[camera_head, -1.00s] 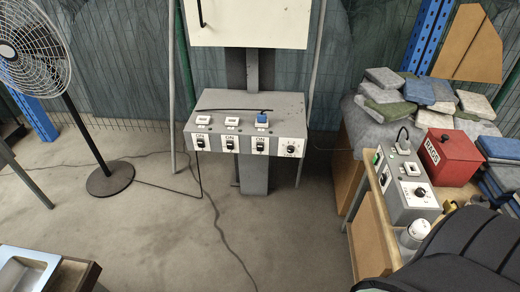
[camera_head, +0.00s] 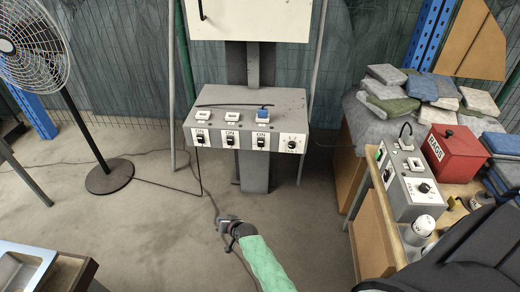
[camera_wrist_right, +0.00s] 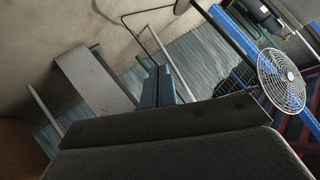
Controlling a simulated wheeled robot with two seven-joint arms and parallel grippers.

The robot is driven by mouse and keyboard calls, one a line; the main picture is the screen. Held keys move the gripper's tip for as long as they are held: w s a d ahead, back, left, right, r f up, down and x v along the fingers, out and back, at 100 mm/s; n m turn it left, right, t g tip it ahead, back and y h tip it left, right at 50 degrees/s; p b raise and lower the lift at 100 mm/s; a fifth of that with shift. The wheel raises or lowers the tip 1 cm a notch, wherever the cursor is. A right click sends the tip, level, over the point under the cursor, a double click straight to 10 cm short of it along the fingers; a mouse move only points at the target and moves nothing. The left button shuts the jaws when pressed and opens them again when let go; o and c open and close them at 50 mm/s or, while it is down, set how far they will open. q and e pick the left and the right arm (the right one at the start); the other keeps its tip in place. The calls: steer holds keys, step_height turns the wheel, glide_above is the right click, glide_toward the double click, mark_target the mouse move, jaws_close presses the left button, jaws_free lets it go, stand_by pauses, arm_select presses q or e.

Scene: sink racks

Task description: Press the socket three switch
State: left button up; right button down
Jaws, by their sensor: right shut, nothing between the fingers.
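A grey socket box (camera_head: 225,125) is mounted on a post in the head view. Its top carries two white sockets and a third with a blue plug (camera_head: 263,115). Its front has three black rocker switches marked ON and a knob (camera_head: 292,145) at the right. The third switch (camera_head: 261,142) is below the blue plug, beside the knob. My right gripper (camera_head: 226,223) is shut and empty, well below the box in the picture and apart from it. My left gripper is out of view.
A bench with a second grey control box (camera_head: 408,185), a red rags box (camera_head: 455,155) and a white bulb-like item (camera_head: 423,225) stands at the right. A standing fan (camera_head: 30,50) is at the left; it also shows in the right wrist view (camera_wrist_right: 281,80). Cables cross the open floor.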

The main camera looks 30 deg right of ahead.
mark_target(261, 142)
steer(key=w+d+r+m+t+h, duration=0.2)
steer(key=w+d+r+m+t, duration=0.15)
steer(key=r, duration=0.35)
steer(key=w+d+r+m+t+h, duration=0.2)
steer(key=d+r+m+t, duration=0.15)
steer(key=r+m, duration=0.2)
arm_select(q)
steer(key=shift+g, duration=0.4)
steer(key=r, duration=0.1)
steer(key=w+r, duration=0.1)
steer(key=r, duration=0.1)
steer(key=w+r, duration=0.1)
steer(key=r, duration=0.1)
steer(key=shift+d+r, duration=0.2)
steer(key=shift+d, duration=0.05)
arm_select(e)
steer(key=s+d+r+m+g+h, duration=0.2)
steer(key=d+r+m+h, duration=0.4)
steer(key=d+m+h, duration=0.4)
steer(key=shift+s+d+m, duration=0.6)
steer(key=shift+s+m, duration=0.05)
steer(key=shift+m, duration=0.15)
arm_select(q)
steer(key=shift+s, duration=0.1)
arm_select(e)
steer(key=shift+w, duration=0.1)
